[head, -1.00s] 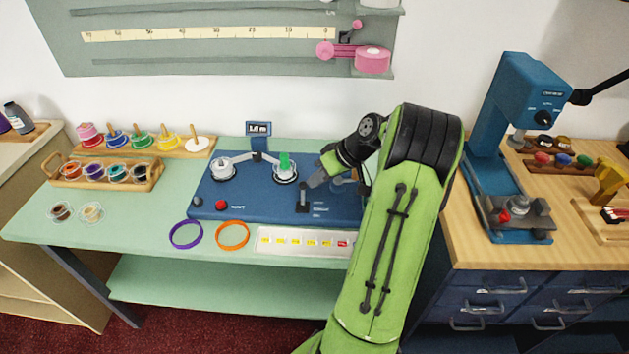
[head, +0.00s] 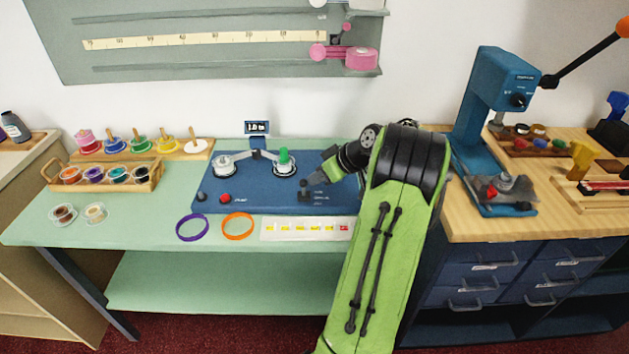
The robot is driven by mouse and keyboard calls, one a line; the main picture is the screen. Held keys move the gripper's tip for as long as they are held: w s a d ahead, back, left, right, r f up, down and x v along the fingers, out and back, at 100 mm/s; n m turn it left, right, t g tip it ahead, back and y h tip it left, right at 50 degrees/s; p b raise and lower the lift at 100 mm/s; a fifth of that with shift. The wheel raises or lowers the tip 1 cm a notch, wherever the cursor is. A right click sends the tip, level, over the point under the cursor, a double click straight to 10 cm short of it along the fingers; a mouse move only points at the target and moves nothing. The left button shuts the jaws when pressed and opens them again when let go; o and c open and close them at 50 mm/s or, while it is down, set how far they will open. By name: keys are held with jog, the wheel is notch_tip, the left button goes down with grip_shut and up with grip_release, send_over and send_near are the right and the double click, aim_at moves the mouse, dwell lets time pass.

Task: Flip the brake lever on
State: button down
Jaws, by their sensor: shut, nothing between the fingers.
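The blue winding machine (head: 240,196) lies on the green counter. It carries two round spool seats, the right one with a green spool (head: 284,160). My gripper (head: 307,186) reaches in from the right, low over the machine's right half, shut and empty. A small dark upright part (head: 305,193), which looks like the brake lever, stands right at my fingertips beside small white markings. I cannot tell whether they touch, or which way the lever is tilted. My arm hides the machine's right end.
A red button (head: 225,198) and a dark knob sit at the machine's front left. Purple (head: 192,228) and orange (head: 237,226) rings and a label strip (head: 300,229) lie in front. A blue press (head: 490,120) stands on the wooden bench to the right.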

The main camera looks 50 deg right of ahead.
jog(key=shift+s+a+f, duration=0.1)
jog(key=shift+a, duration=0.1)
jog(key=shift+d, duration=0.2)
jog(key=shift+w+d+f+p, duration=0.3)
jog(key=shift+w+d+f, duration=0.1)
jog(key=shift+w+d, duration=0.1)
